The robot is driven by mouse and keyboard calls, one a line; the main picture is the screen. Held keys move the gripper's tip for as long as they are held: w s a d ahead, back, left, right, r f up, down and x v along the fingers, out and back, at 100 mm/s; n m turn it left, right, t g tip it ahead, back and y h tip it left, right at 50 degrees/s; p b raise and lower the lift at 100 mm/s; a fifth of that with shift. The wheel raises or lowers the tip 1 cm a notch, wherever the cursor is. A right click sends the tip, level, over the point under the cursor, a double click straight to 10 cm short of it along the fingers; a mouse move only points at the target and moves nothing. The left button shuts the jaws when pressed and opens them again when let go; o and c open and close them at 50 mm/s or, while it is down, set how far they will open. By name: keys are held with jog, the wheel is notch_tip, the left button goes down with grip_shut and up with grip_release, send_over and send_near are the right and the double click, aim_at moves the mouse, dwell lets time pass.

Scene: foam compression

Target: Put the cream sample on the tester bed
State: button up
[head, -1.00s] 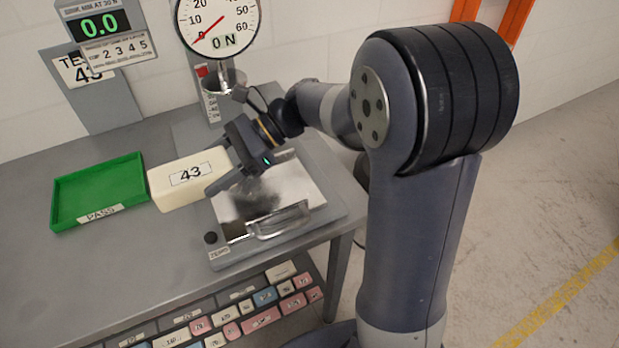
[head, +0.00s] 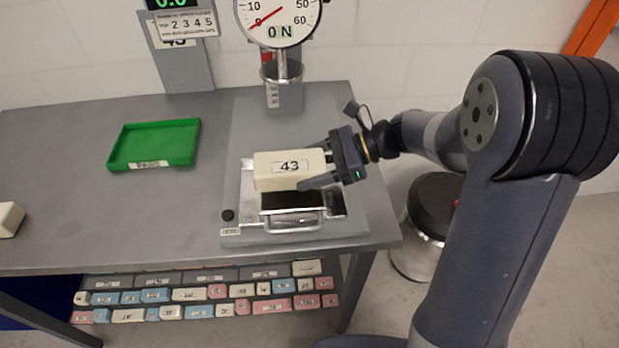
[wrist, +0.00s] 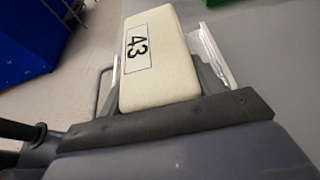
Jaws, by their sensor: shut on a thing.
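The cream sample (head: 270,172), a block labelled 43, is in my gripper (head: 312,170), which is shut on its right end in the head view. The sample hangs over the tester bed (head: 335,190), a shiny metal plate with a dark area and a handle at its front. I cannot tell the exact gap between the sample and the bed. In the wrist view the sample (wrist: 160,90) stretches away between the fingers, with a strip of the bed (wrist: 208,55) beside it. The sample hides the bed's middle and back left.
A green PASS tray (head: 155,143) lies left of the tester. The gauge (head: 278,18) and its round press foot (head: 282,73) stand behind the bed. Another cream block (head: 9,218) lies at the table's left edge. Several foam samples fill a shelf below (head: 200,300).

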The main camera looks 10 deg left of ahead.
jog(key=shift+f, duration=1.75)
jog(key=shift+f, duration=0.15)
jog(key=o, duration=1)
jog(key=shift+c, duration=0.2)
jog(key=shift+r, duration=0.2)
jog(key=v, duration=1.2)
jog(key=shift+b, duration=0.35)
